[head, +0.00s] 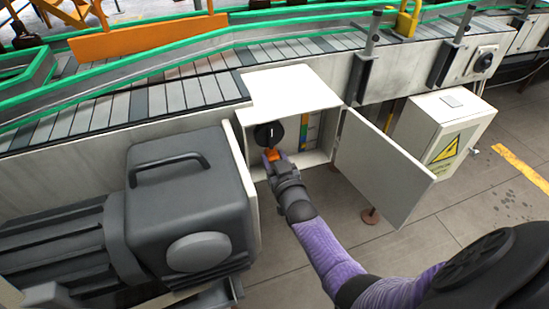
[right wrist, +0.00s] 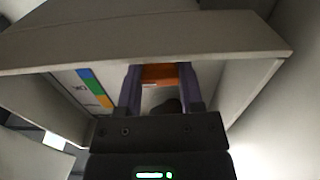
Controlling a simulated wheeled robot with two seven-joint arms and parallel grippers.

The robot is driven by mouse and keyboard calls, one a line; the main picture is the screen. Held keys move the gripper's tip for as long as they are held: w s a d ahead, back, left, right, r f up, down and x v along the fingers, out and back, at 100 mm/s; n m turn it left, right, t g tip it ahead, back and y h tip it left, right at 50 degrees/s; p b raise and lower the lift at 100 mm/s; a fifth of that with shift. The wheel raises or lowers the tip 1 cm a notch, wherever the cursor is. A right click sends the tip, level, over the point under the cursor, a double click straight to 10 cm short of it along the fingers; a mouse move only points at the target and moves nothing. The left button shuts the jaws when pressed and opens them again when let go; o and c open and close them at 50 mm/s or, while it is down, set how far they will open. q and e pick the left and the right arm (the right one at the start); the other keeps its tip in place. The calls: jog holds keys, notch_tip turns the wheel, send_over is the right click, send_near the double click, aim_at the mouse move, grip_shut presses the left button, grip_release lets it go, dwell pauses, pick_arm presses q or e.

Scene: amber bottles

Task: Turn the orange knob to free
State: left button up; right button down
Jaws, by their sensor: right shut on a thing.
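The orange knob (head: 271,154) is inside an open white cabinet (head: 290,88), below a round black dial (head: 268,134) with a white mark. My right gripper (head: 273,160) reaches into the cabinet and is shut on the knob. In the right wrist view the orange knob (right wrist: 160,75) sits between the two purple fingers of my right gripper (right wrist: 160,90). A label with blue, yellow, green and orange bands (right wrist: 92,86) is on the cabinet's inside. I cannot read the knob's position marks. My left gripper is not in view.
The cabinet door (head: 383,168) stands open to the right. A large dark grey motor housing (head: 188,205) is close on the left. A conveyor (head: 190,90) with green rails runs behind. A white box with a yellow warning sign (head: 447,150) stands at right.

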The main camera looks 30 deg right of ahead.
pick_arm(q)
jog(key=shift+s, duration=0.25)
pick_arm(e)
jog(key=shift+m, duration=0.4)
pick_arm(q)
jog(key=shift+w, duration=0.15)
pick_arm(e)
jog(key=c, duration=0.6)
grip_release()
jog(key=shift+o, duration=0.4)
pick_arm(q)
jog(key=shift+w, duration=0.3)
pick_arm(e)
jog(key=shift+s, duration=0.1)
jog(key=shift+s+a+r+p, duration=0.1)
jog(key=shift+s+a+p, duration=0.05)
jog(key=shift+s+p, duration=0.2)
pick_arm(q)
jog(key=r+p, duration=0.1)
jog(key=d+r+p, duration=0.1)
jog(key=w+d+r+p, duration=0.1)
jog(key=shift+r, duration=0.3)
pick_arm(e)
jog(key=v, duration=0.9)
